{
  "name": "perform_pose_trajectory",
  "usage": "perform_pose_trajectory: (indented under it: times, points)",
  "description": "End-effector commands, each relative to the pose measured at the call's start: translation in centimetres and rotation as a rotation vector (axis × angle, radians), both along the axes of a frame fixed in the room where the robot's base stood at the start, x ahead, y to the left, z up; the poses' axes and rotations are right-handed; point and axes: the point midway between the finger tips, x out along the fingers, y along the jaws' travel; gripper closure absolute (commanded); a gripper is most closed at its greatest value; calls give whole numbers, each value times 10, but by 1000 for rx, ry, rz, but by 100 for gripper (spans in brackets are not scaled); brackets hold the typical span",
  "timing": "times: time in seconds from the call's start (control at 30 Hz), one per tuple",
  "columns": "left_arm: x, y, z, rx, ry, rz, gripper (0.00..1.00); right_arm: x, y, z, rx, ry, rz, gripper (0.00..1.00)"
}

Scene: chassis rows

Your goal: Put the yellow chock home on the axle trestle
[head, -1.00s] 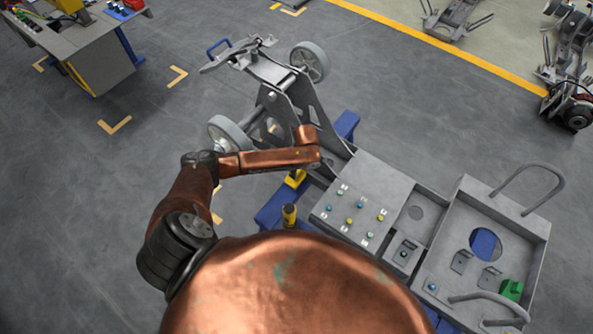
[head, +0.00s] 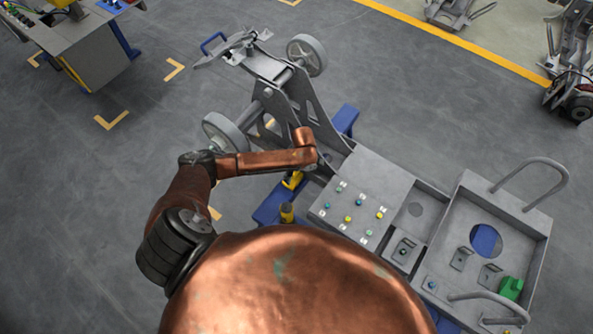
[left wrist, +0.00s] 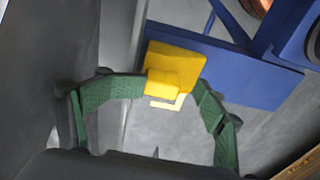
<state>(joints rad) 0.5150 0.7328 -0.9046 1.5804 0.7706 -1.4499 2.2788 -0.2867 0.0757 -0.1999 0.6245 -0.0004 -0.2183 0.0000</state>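The yellow chock (left wrist: 172,68) shows in the left wrist view as a plate with a smaller block at its near side. It overlaps the edge of the blue axle trestle (left wrist: 225,65). My left gripper (left wrist: 172,86) has its green pads on both sides of the chock and appears shut on it; the contact at the right pad is unclear. In the head view, yellow (head: 293,180) shows just below my left forearm, by the blue trestle (head: 272,207). My left fingers are hidden there beneath the arm. My right gripper is out of view.
A grey chassis with wheels (head: 303,54) stands over the trestle. Its panel (head: 365,190) with small coloured plugs and a tray (head: 520,235) with tube handles lie to the right. A yellow-and-black post (head: 287,212) stands nearby. Open floor lies left.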

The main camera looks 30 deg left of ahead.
Motion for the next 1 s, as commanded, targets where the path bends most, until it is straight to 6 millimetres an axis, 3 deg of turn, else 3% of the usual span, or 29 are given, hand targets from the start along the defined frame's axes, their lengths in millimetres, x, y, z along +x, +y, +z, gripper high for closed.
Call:
perform_pose_trajectory:
  times: [0.1, 0.27, 0.7, 1.0]
  points:
    - [-1, 1, 2, 2, 1, 1, 36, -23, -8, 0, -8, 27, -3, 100]
    - [0, -1, 17, 1, -2, 1, 36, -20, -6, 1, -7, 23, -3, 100]
    - [2, -12, 101, -1, -2, -2, 36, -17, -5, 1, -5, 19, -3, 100]
    - [1, -14, 119, -1, 0, -2, 36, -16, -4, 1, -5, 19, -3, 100]
